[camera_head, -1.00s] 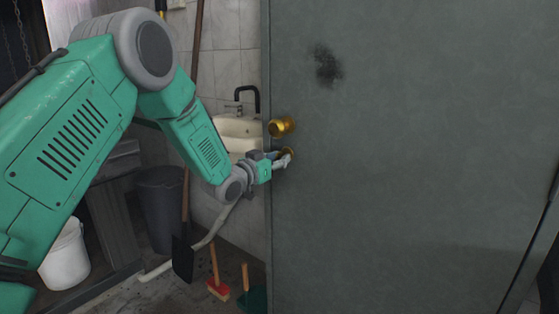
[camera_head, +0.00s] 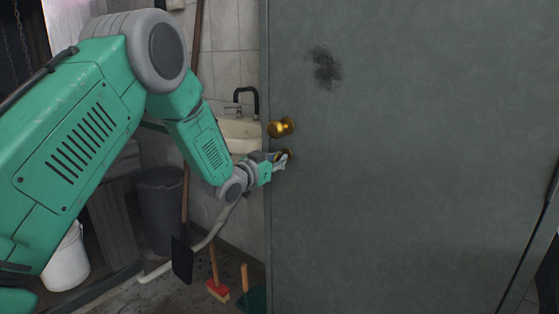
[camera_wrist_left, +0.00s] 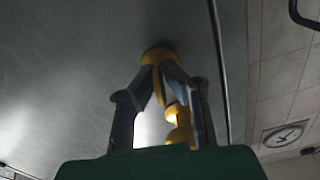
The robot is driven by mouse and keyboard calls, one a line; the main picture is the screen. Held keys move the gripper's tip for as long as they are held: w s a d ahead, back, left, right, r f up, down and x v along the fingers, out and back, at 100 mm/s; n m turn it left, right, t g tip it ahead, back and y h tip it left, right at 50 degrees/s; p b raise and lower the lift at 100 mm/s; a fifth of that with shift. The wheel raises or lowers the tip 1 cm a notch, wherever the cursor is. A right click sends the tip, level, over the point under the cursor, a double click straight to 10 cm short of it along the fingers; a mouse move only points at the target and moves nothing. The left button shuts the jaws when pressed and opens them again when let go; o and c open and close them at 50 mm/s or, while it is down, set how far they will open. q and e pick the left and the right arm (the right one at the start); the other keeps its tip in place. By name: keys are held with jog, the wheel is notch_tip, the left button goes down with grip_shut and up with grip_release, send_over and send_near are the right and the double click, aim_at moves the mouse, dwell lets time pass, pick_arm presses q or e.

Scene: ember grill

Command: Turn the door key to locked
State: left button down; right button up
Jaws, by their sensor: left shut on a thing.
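The grey-green door (camera_head: 410,150) fills the right half of the head view. A round brass knob (camera_head: 281,128) sits near its left edge. Just below the knob is a brass lock plate (camera_head: 288,153). My left gripper (camera_head: 280,159) is at this lock plate, shut on the key, which its fingers mostly hide. In the left wrist view the fingers (camera_wrist_left: 163,85) close in front of the round brass lock plate (camera_wrist_left: 158,55), and the brass knob (camera_wrist_left: 181,128) shows between them. The key's angle cannot be told. My right gripper is not in view.
Left of the door are a sink (camera_head: 240,134), a dark bin (camera_head: 161,210), a white bucket (camera_head: 66,260), a long-handled shovel (camera_head: 182,258) and a red brush (camera_head: 218,290).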

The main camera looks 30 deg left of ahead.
pick_arm(q)
jog(key=m, duration=0.4)
jog(key=shift+m, duration=0.3)
jog(key=m+b, duration=0.1)
jog(key=m, duration=0.3)
jog(key=shift+f+m, duration=0.1)
jog(key=shift+m, duration=0.2)
jog(key=m+b, duration=0.1)
jog(key=m, duration=0.2)
jog(key=shift+d, duration=0.1)
jog(key=shift+f+m+b, duration=0.1)
jog(key=shift+m+b, duration=0.8)
jog(key=shift+m, duration=0.9)
jog(key=shift+f, duration=0.1)
jog(key=c, duration=1.8)
grip_release()
jog(key=shift+o, duration=0.3)
jog(key=shift+r, duration=0.2)
